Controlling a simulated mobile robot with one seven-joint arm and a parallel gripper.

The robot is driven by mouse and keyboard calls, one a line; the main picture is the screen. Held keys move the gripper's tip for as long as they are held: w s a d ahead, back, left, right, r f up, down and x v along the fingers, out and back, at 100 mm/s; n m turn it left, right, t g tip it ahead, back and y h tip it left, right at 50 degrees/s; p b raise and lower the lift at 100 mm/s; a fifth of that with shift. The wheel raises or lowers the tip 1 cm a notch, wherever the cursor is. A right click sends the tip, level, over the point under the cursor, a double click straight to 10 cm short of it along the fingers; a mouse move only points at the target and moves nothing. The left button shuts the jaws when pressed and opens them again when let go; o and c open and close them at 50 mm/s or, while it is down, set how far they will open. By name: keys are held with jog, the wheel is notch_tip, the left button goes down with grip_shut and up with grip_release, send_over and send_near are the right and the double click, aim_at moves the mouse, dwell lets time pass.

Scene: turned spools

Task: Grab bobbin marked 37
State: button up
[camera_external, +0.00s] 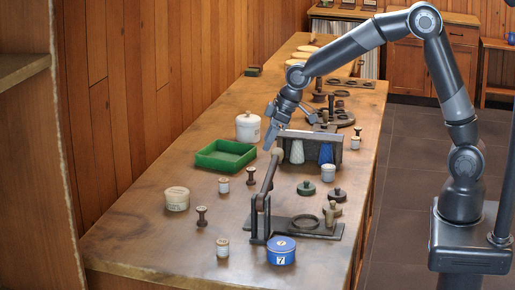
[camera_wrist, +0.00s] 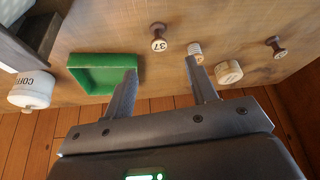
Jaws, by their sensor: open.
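The bobbin marked 37 (camera_wrist: 159,38) is a dark brown wooden spool with a pale label on its end, in the wrist view. It matches the dark spool (camera_external: 251,176) standing on the bench right of the green tray in the external view. My gripper (camera_wrist: 161,68) is open and empty; in the wrist view the bobbin shows beyond the fingertips, between their lines. In the external view my gripper (camera_external: 268,142) hangs above the bench, behind the bobbin and apart from it.
A green tray (camera_wrist: 78,72), a pale thread spool (camera_wrist: 195,48), a round cream tin (camera_wrist: 229,72) and another dark spool (camera_wrist: 277,46) are nearby. A lever tool on a dark base (camera_external: 300,228) stands in front right. A white canister (camera_external: 248,127) stands behind the tray.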

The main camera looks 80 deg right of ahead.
aim_at(252, 169)
jog(key=x, duration=1.2)
jog(key=shift+w+d+f, duration=0.1)
jog(key=shift+w+f, duration=0.15)
jog(key=shift+w, duration=0.1)
jog(key=shift+c, duration=0.3)
jog(key=c, duration=1)
jog(key=shift+o, duration=0.2)
jog(key=shift+r, duration=0.15)
